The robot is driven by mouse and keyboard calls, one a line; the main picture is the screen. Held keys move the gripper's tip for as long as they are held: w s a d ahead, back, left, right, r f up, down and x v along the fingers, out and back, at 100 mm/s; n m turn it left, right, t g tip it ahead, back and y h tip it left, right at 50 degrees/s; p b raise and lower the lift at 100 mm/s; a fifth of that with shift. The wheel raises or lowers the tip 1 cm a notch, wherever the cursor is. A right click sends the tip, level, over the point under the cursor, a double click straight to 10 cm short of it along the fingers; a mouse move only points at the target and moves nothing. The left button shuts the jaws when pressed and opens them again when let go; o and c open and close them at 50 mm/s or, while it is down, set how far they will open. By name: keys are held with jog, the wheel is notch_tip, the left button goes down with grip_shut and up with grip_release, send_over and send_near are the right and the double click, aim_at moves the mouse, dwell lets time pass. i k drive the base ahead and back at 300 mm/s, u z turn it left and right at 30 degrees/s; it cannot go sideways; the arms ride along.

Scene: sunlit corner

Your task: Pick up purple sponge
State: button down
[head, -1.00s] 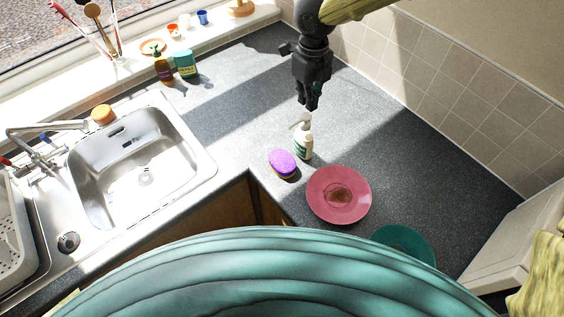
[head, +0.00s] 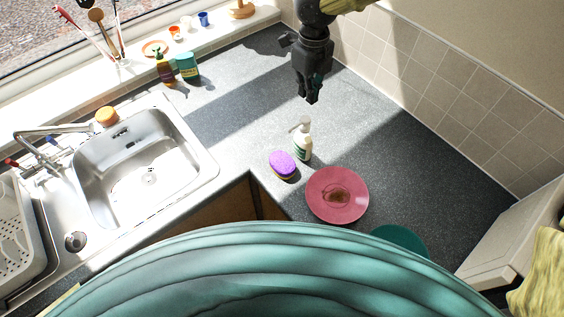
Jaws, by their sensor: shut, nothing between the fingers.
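The purple sponge (head: 282,163) lies on the dark counter (head: 246,118) near its inner corner, with a yellowish lower layer showing. My gripper (head: 312,101) hangs above the counter, up and to the right of the sponge in the head view, apart from it. It points down, and its fingers are together with nothing between them. A white pump bottle (head: 303,146) stands right beside the sponge, on the side toward my gripper.
A pink plate (head: 322,210) with a brown stain lies right of the sponge. A teal plate (head: 405,240) is partly hidden. The sink (head: 135,160) is at left, with an orange sponge (head: 106,115) behind it. Counter behind the bottle is clear.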

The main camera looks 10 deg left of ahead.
aim_at(283, 166)
jog(key=k, duration=1.5)
